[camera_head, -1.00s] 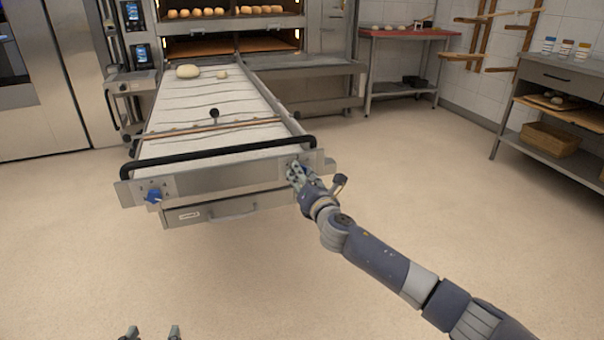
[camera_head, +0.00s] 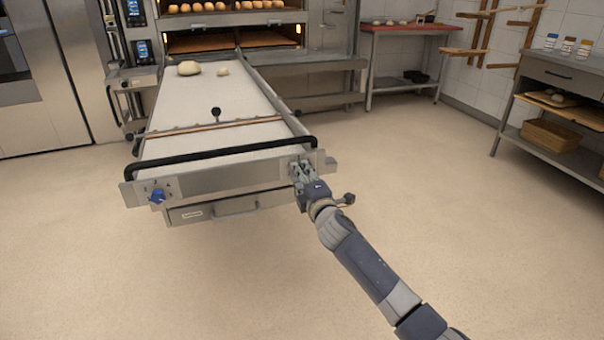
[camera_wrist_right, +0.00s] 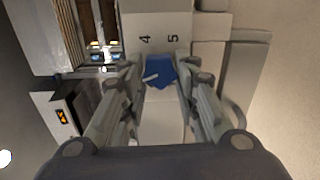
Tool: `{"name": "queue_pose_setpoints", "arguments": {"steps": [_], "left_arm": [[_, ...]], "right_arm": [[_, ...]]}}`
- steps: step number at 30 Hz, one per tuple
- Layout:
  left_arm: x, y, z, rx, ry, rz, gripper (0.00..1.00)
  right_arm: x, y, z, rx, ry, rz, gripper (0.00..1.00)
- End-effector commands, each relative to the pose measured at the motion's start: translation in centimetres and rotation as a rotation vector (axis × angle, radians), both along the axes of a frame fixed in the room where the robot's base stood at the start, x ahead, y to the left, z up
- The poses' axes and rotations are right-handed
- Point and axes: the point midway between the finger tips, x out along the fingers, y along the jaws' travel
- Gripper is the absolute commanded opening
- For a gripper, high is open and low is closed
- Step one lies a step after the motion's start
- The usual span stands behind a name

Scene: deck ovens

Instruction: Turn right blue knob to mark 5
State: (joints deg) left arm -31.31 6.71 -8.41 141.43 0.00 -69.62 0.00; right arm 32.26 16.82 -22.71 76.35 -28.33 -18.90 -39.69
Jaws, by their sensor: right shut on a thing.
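The right blue knob (camera_wrist_right: 160,72) shows in the right wrist view between my right fingers, below the printed marks 4 (camera_wrist_right: 146,39) and 5 (camera_wrist_right: 173,38). A short white line on the knob is tilted, its lower end to the left; I cannot tell the exact setting. My right gripper (camera_wrist_right: 160,78) is shut on the knob. In the head view my right gripper (camera_head: 301,170) is at the right end of the loader's front panel (camera_head: 235,180) and hides the knob. My left gripper is out of view.
A left blue knob (camera_head: 157,196) sits on the panel's other end. A black handle bar (camera_head: 225,152) runs above the panel, and a drawer (camera_head: 235,206) is below. Dough pieces (camera_head: 189,68) lie on the loader's far end. The floor in front is clear.

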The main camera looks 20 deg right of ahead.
Motion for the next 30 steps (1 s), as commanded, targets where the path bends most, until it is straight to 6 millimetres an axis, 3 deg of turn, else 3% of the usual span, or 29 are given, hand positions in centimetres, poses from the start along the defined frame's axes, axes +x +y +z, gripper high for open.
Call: {"name": "queue_pose_setpoints", "arguments": {"steps": [13,25,30], "left_arm": [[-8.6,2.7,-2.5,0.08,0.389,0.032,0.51],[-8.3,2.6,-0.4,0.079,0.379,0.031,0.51],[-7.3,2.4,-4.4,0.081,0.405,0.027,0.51]], "right_arm": [[0.0,0.0,0.2,0.428,0.019,-0.002,0.05],[0.0,-0.2,0.4,0.808,0.031,-0.003,0.05],[0.0,-0.2,0.5,0.969,0.036,-0.003,0.05]]}}
